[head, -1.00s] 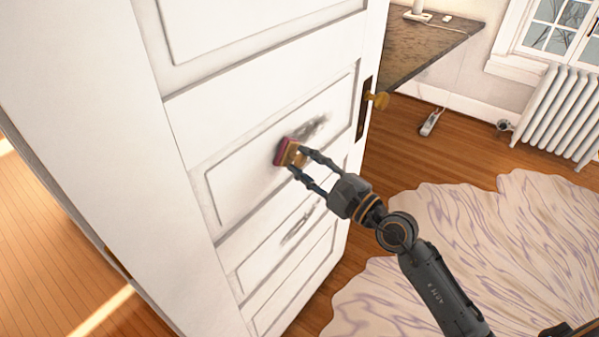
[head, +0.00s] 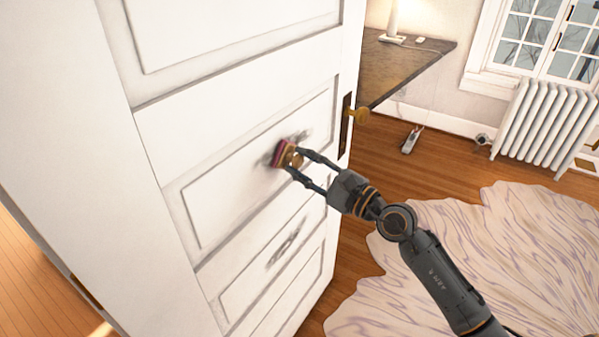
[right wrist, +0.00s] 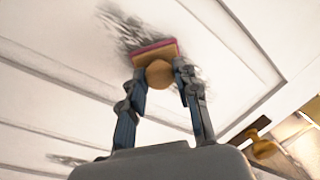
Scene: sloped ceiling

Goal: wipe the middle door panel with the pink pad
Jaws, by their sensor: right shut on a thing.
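The white door (head: 90,130) stands in front of me, with recessed panels. Its middle panel (head: 215,195) carries a dark grey smudge (head: 301,137), which also shows in the right wrist view (right wrist: 130,30). My right gripper (head: 292,163) is shut on the pink pad (head: 280,153), which has a tan block and round knob behind its pink face. The pad is at the middle panel over the smudge and hides part of it; it appears to touch the panel. In the right wrist view the pad (right wrist: 153,50) sits between the fingertips. My left gripper is not in view.
A second smudge (head: 287,245) marks the panel below. A brass doorknob (head: 359,116) sticks out at the door's right edge. A dark countertop (head: 405,65) with a lamp, a radiator (head: 545,120) and a pale rug (head: 480,240) lie beyond. Wooden floor lies around.

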